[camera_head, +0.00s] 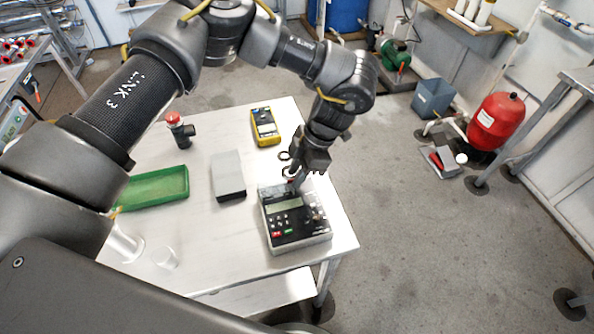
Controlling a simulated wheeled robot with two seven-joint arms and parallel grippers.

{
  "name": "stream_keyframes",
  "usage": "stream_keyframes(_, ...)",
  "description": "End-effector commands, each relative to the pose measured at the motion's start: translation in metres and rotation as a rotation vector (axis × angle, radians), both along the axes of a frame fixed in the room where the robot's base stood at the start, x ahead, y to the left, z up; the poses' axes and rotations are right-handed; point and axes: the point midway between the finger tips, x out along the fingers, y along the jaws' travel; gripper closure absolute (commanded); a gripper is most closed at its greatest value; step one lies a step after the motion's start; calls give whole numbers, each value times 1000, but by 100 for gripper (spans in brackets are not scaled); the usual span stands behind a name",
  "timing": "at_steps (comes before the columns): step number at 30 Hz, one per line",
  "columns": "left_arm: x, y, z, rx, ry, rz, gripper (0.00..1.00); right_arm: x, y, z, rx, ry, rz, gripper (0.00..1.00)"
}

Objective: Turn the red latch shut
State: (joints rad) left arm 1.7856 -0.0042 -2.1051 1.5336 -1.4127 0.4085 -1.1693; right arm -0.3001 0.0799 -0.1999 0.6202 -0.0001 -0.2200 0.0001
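A dark grey device (297,232) with a small display and a keypad sits on the white table, near its right edge. A tiny red part (291,180) shows at its back edge, mostly covered by my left gripper; I take it to be the red latch, but its angle is too small to read. My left gripper (301,178) points down at the device's back edge, right by the red part. The fingers are small and partly hidden, so whether they touch or grip it cannot be told. My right gripper is out of view.
On the white table (210,258) are a yellow meter (265,127), a grey box (228,176), a green tray (153,188), a black fitting with a red knob (174,119) and a clear cup (164,258). A red tank (496,122) stands right on open floor.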

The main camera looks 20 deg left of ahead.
Motion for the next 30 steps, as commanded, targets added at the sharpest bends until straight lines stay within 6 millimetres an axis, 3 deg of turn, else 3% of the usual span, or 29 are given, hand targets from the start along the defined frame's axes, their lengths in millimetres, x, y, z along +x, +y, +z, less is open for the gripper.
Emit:
stream_keyframes(8, 1, -2, 4, 0, 0, 1, 74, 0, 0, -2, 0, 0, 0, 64)
stream_keyframes(22, 18, -29, 81, 2, -4, 0, 74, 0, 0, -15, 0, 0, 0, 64)
stream_keyframes(30, 22, -35, 99, 1, 1, 1, 74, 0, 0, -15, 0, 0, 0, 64)
